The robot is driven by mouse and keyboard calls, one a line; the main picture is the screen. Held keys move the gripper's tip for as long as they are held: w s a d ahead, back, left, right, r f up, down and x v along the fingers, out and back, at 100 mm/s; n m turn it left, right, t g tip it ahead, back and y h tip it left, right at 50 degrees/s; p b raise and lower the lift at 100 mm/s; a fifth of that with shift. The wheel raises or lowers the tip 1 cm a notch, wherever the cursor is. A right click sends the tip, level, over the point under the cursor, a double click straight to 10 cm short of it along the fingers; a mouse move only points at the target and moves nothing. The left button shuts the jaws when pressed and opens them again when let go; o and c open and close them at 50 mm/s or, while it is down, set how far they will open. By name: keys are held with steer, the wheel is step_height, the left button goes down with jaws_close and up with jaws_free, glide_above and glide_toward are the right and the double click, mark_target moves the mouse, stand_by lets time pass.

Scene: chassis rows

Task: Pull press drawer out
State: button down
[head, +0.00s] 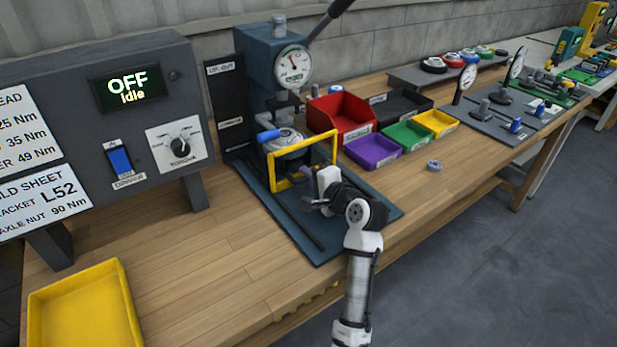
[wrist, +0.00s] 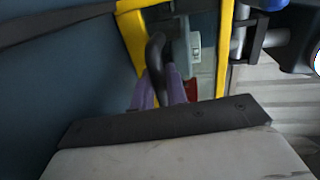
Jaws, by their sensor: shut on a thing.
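The blue-grey press (head: 268,75) stands on the bench with a round dial gauge on its front. A yellow upright frame (head: 334,160) stands in front of its ram, over a dark blue base plate (head: 330,250). My gripper (head: 316,200) is low over that plate, at the near side of the frame. In the wrist view, the fingers of my gripper (wrist: 161,90) are closed around a dark curved handle (wrist: 156,52) beside the yellow frame (wrist: 228,50). The drawer body is mostly hidden behind the frame and my arm, so I cannot tell how far out it is.
A control box (head: 60,110) reading OFF, Idle stands left of the press. Red (head: 345,118), purple (head: 374,153), green (head: 407,135) and yellow (head: 436,122) bins sit to the right. A yellow tray (head: 85,310) lies at front left. The bench between tray and plate is clear.

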steer(key=shift+s+d, duration=0.1)
steer(key=f+p+v, duration=0.1)
steer(key=v, duration=0.5)
steer(key=f+p+v, duration=0.1)
steer(key=v, duration=0.5)
steer(key=f+p+v, duration=0.2)
steer(key=v, duration=0.4)
steer(key=shift+v, duration=0.75)
steer(key=c, duration=1.5)
jaws_free()
steer(key=b+v, duration=0.1)
steer(key=v, duration=1.3)
steer(key=shift+f, duration=0.1)
